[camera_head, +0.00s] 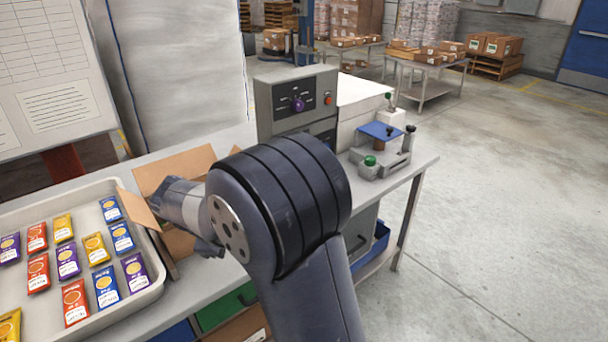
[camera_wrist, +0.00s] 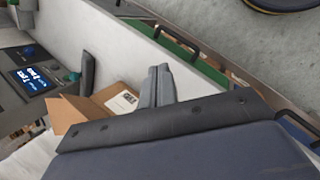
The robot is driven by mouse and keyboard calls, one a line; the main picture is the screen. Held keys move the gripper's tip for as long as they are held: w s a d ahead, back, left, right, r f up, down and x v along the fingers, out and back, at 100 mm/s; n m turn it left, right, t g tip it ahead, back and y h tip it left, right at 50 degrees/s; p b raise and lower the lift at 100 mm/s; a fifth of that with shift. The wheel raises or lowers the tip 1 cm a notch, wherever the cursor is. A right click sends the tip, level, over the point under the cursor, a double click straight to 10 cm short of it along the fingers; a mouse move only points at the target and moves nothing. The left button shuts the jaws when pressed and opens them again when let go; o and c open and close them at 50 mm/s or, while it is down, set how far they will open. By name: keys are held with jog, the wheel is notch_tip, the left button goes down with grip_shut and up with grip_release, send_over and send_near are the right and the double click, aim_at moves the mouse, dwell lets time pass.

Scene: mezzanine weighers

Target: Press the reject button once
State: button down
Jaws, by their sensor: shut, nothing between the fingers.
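No button's label is readable, so I cannot tell for sure which is the reject button. In the head view a small red-orange button (camera_head: 328,99) sits on the right of a grey control box (camera_head: 291,112), beside a purple knob (camera_head: 298,104). A green button (camera_head: 370,160) sits on a grey fixture further right. My gripper (camera_head: 210,248) is low by the open cardboard box, left of these, partly hidden by my arm. In the wrist view my gripper's fingers (camera_wrist: 157,86) are together and empty, beside the cardboard box. They touch no button.
A tray (camera_head: 152,292) of several colourful packets lies at left on the bench. An open cardboard box (camera_head: 178,165) stands beside it. The wrist view shows a console with a lit blue screen (camera_wrist: 35,77) at left. Open floor (camera_head: 500,200) lies to the right.

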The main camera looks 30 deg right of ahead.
jog(key=s+a+f+n+t+y+b, duration=0.3)
jog(key=s+a+f+n+t+b, duration=0.1)
jog(key=a+n, duration=0.5)
jog(key=s+a+f+n+t+y+b, duration=0.4)
jog(key=a+n+b, duration=0.3)
jog(key=n, duration=0.7)
jog(key=s+a+f+n+t+y+b, duration=0.3)
jog(key=s+a+f+n+t+b, duration=0.1)
jog(key=a+n, duration=0.7)
notch_tip(320, 180, down, 2)
jog(key=s+n+b, duration=0.1)
jog(key=s, duration=0.1)
jog(key=shift+s+f, duration=0.2)
jog(key=shift+s, duration=0.15)
jog(key=shift+d, duration=0.1)
